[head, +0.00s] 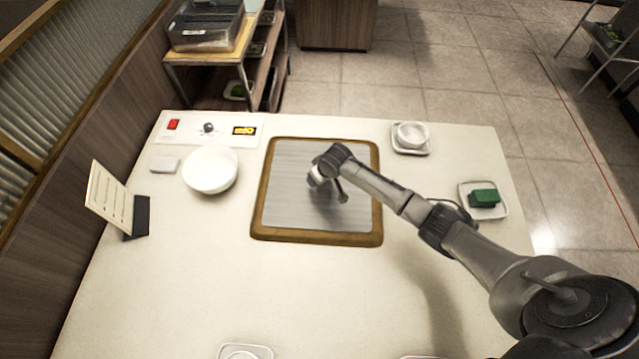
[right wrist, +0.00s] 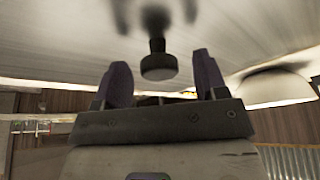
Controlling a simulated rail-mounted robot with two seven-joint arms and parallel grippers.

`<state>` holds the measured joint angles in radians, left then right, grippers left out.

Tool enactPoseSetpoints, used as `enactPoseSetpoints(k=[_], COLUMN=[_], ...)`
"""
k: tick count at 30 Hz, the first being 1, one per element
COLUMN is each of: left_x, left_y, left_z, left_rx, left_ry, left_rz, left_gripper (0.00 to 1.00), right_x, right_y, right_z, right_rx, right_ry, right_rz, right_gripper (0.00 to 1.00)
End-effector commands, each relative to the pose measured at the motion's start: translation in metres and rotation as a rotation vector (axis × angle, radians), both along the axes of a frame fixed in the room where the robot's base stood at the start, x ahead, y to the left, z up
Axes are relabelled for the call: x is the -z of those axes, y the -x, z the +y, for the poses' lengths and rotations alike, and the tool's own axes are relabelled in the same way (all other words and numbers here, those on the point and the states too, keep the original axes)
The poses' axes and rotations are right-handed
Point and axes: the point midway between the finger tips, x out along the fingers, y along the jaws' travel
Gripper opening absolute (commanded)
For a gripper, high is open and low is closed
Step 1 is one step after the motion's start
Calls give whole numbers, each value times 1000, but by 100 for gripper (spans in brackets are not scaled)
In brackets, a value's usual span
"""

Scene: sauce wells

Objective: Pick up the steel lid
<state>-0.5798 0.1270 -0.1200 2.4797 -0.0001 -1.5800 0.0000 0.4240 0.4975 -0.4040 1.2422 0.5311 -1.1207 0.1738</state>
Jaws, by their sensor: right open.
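The steel lid (head: 287,195) is a flat brushed plate lying inside a brown wooden frame (head: 262,190) in the middle of the counter. In the right wrist view, its bare steel (right wrist: 70,40) fills the top, with a dark round knob (right wrist: 158,68) standing out from it. My right gripper (head: 326,180) is over the lid in the head view, which hides the knob there. In the right wrist view, its two dark fingers are apart, with the knob showing between them; whether they touch it I cannot tell. My left gripper is not in view.
A white bowl (head: 211,170) stands left of the frame, by a control panel (head: 190,128) and an upright card (head: 112,200). On the right are a small bowl (head: 412,134) on a dish and a green block (head: 484,198) on a plate. The front counter is mostly clear.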

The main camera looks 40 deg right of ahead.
Motion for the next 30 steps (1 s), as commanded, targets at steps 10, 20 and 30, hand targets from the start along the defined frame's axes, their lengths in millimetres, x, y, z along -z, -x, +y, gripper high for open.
enactPoseSetpoints(k=[10, 20, 30], left_x=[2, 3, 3], left_y=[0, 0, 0], left_z=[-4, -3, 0], left_rx=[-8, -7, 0], left_ry=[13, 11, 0], left_rz=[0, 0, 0], left_gripper=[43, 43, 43], right_x=[9, 9, 7], right_y=[-4, -3, -4], right_z=[0, 0, 0], right_rx=[0, 0, 0], right_ry=[0, 0, 0], right_rz=[0, 0, -3], right_gripper=[66, 39, 9])
